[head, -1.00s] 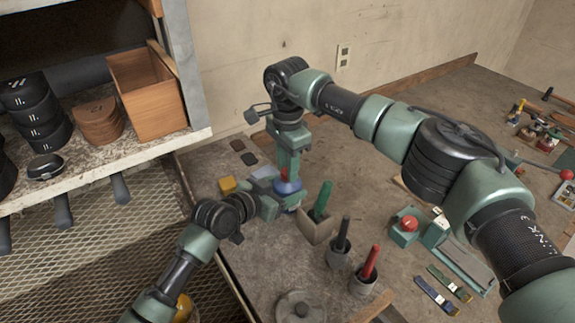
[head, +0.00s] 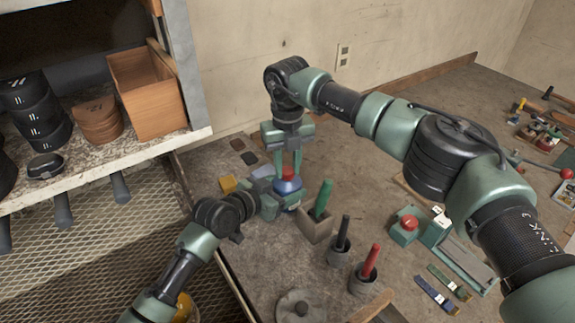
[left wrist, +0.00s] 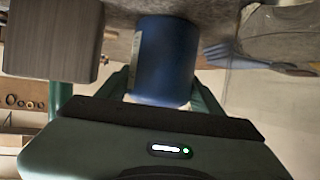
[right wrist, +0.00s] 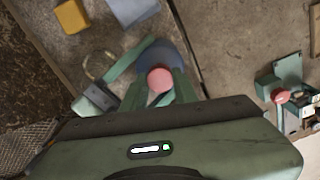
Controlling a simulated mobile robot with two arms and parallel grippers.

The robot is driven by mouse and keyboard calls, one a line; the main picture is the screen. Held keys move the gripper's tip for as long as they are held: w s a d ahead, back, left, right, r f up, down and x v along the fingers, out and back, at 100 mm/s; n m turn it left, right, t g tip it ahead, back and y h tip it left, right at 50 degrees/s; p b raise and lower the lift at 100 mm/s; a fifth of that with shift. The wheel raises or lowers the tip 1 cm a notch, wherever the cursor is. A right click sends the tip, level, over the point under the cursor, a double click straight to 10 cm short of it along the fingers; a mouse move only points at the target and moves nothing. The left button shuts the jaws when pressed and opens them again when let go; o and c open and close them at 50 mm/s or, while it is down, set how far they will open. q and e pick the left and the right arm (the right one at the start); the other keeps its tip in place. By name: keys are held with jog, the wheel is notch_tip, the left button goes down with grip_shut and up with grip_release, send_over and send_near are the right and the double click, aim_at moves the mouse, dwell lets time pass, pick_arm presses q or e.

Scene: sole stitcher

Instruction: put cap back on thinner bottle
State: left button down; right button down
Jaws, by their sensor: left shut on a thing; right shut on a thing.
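The thinner bottle (head: 289,187) is blue and stands upright on the bench, left of the grey block with the green-handled tool. My left gripper (head: 278,200) is shut around its body; the left wrist view shows the blue bottle (left wrist: 163,60) between the two fingers. The red cap (head: 288,172) is at the bottle's top. My right gripper (head: 288,173) points down from above and is shut on the cap. The right wrist view shows the cap (right wrist: 160,78) between the fingertips, over the blue bottle (right wrist: 165,57). Whether its thread is engaged cannot be told.
The grey block (head: 314,228) holds a green-handled tool. Two cups with a black-handled tool (head: 343,232) and a red-handled tool (head: 370,260) stand nearer. A yellow block (head: 227,184) lies left of the bottle. A red-button box (head: 407,225) is to the right.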

jog(key=m, duration=0.3)
jog(key=c, duration=1)
grip_release()
jog(key=shift+r, duration=0.1)
notch_tip(320, 180, up, 12)
jog(key=shift+f, duration=0.1)
pick_arm(q)
jog(key=shift+c, duration=1)
grip_release()
